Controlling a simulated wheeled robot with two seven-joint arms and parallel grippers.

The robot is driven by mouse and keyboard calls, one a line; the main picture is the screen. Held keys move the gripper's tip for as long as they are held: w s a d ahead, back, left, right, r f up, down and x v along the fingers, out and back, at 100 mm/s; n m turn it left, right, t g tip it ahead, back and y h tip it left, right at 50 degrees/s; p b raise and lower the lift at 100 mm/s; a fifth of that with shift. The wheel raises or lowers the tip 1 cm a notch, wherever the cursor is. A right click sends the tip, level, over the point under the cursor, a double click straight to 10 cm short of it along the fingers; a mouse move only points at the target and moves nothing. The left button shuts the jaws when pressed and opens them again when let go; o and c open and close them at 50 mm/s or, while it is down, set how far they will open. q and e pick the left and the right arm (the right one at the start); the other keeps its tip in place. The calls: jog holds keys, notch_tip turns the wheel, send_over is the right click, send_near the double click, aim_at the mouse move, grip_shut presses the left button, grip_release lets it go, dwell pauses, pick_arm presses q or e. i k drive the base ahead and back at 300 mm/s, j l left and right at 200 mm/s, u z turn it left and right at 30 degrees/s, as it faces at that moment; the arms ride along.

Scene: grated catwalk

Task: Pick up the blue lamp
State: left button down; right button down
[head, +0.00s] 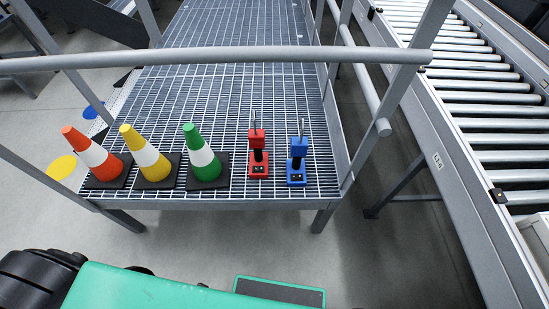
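The blue lamp (297,162) stands upright on the grated catwalk (235,80), close to its front edge and near the right front post. It has a blue base, a dark middle, a blue upper block and a thin grey rod on top. A similar red lamp (258,155) stands just left of it, with a small gap between them. Neither of my grippers shows in the head view.
Green (203,155), yellow (147,155) and orange (94,156) cones stand left of the lamps. A roller conveyor (480,100) runs along the right. Grating behind the row is clear.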

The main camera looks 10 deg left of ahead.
aim_at(299, 145)
jog(key=u, duration=1.8)
jog(key=i+j, duration=0.15)
jog(key=j, duration=0.2)
jog(key=i+j, duration=0.1)
jog(key=j, duration=0.2)
jog(key=i+j, duration=0.15)
jog(key=j, duration=0.2)
jog(key=i+j+z, duration=0.1)
jog(key=j+z, duration=0.2)
jog(key=z, duration=0.2)
jog(key=j+z, duration=0.3)
jog(key=z, duration=0.2)
jog(key=j+z, duration=0.35)
jog(key=z, duration=0.15)
